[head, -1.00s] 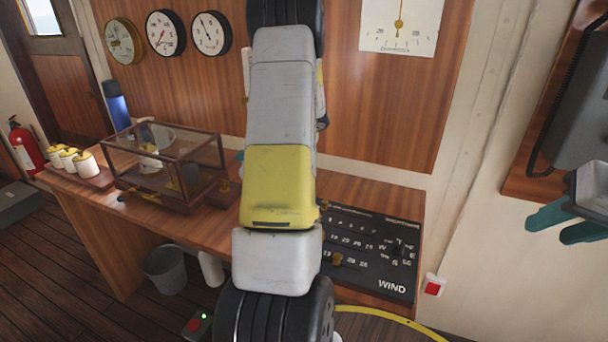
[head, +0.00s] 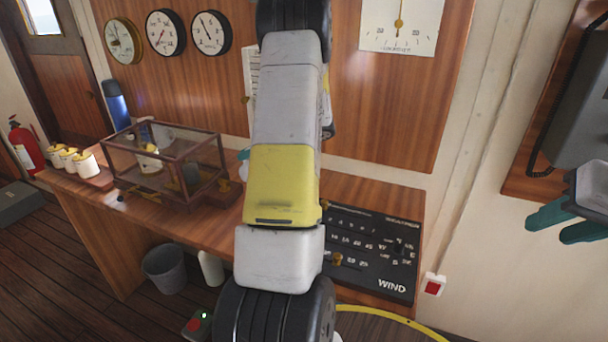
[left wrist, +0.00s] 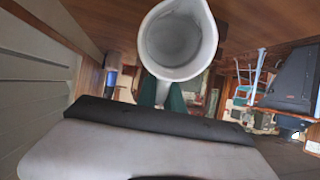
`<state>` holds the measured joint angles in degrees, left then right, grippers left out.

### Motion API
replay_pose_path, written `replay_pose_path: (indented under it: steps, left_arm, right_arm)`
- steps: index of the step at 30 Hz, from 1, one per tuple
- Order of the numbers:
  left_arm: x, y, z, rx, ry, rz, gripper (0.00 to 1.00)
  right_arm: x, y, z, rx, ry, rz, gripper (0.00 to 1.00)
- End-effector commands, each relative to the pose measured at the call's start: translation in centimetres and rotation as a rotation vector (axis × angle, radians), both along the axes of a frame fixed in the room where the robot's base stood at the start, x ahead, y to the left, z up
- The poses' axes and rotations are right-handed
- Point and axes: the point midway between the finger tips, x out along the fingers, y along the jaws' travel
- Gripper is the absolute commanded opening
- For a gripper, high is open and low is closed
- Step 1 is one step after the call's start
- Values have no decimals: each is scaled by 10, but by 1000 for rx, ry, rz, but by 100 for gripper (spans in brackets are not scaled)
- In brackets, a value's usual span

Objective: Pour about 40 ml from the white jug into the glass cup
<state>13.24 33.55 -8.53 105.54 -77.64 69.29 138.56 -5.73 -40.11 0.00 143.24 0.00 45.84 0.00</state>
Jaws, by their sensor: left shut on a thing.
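The white jug (left wrist: 178,42) shows in the left wrist view with its round mouth facing the camera. Its inside looks pale grey, and I cannot tell whether there is liquid in it. My left gripper (left wrist: 162,96) has its teal fingers shut on the jug, below the mouth in that picture. In the head view my left arm hides the jug and most of that gripper; only a teal bit shows beside the arm. My right gripper (head: 548,230) is open and empty at the right edge. I cannot make out the glass cup in either view.
A black wind board (head: 370,255) lies at the desk's right. A grey bin (head: 166,270) stands below.

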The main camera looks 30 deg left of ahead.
Motion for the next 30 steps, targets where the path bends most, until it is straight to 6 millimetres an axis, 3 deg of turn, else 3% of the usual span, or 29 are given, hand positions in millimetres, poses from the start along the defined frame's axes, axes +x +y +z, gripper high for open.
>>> replay_pose_path:
  steps: [30]
  left_arm:
    - [0,-2,7,95,27,0,0]
  right_arm:
    - [0,0,0,0,0,0,36]
